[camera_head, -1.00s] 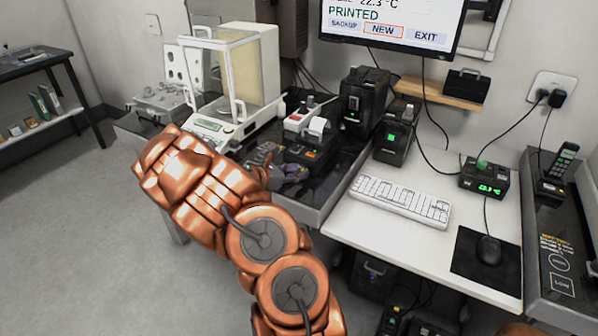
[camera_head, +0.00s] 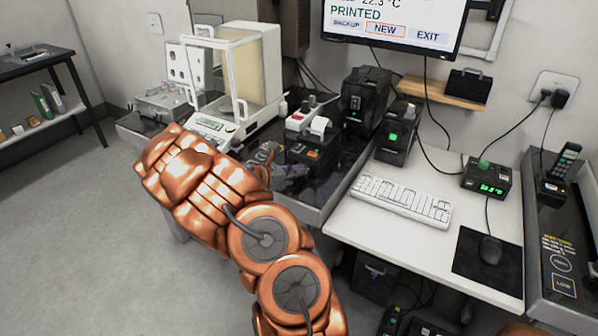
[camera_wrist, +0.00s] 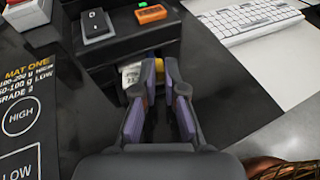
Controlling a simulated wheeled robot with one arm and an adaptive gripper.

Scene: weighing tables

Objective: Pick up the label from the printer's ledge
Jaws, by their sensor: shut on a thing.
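The label (camera_wrist: 132,76) is a small white slip with dark print in the wrist view. It shows at the left fingertip, against the front of the black printer (camera_wrist: 118,50). My gripper (camera_wrist: 160,66), with purple inner pads, is shut on the label, its fingers a short way apart at the tips. Part of the label and the ledge are hidden by the fingers. In the head view the printer (camera_head: 308,158) stands on the dark weighing table, and my arm hides most of the gripper; the label cannot be made out there.
A white keyboard (camera_wrist: 252,20) lies right of the printer. A black mat with gold print (camera_wrist: 22,115) is at the left of the wrist view. The balance with its glass case (camera_head: 232,85) stands behind my arm, and a black device (camera_head: 365,95) stands behind the printer.

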